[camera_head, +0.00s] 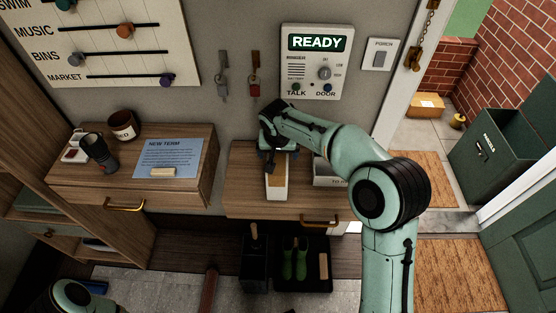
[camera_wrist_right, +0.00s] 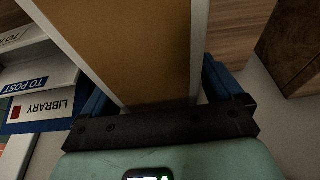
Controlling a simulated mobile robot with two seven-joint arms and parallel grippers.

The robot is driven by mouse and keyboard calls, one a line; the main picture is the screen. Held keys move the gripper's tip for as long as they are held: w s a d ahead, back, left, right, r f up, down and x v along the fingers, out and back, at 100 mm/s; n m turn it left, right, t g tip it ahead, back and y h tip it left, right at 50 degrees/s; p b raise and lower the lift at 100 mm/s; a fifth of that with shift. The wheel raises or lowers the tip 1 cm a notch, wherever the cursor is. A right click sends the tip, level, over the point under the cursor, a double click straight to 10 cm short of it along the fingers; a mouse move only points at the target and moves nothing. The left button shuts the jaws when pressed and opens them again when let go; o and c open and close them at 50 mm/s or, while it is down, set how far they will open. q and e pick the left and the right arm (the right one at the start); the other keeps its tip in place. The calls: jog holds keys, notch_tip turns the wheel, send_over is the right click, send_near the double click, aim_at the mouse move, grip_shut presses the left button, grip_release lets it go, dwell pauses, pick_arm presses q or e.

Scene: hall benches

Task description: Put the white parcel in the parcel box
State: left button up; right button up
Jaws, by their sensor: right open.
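A dark green box (camera_head: 495,150) with lettering on its front stands outside the open door at right. A narrow white-sided, brown-topped thing (camera_head: 277,187) lies on the wooden cabinet top; I cannot tell whether it is the white parcel or a lined tray. My right gripper (camera_head: 275,155) is above its far end, pointing down, and hides part of it. In the right wrist view the brown surface with white edges (camera_wrist_right: 145,50) lies between my open blue fingers (camera_wrist_right: 160,85); contact cannot be told. My left arm shows at the bottom left, but its gripper is not seen.
A tray (camera_head: 328,172) stands just right of my right gripper. In the right wrist view, labels read TO POST (camera_wrist_right: 27,84) and LIBRARY (camera_wrist_right: 45,104). Mugs (camera_head: 123,125) and a blue notice (camera_head: 170,158) are on the left cabinet. A brown carton (camera_head: 427,105) sits outside.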

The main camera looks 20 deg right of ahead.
jog(key=shift+r, duration=0.1)
jog(key=c, duration=1.6)
